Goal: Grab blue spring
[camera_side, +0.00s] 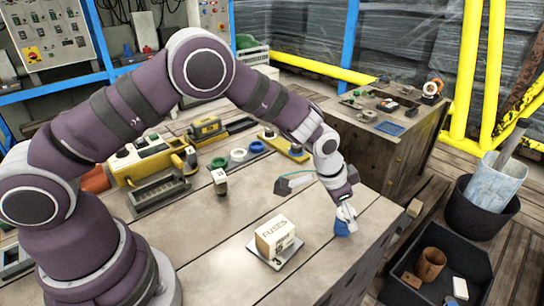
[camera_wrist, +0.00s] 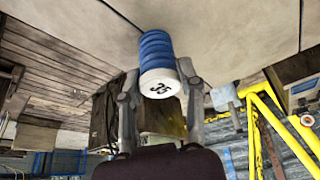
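The blue spring (camera_wrist: 156,46) is a ribbed blue cylinder with a white end cap marked with a number. In the side view the blue spring (camera_side: 341,228) is at the wooden bench's right edge, right under my gripper (camera_side: 346,213). In the wrist view the fingers of my gripper (camera_wrist: 159,75) stand on either side of the white cap, very close to it. I cannot tell whether they press on it. The spring's far end meets the bench top in the picture; whether it rests there is unclear.
A fuses box (camera_side: 275,236) stands on the bench left of the spring. A black bin (camera_side: 433,275) is on the floor at right. The bench front is clear.

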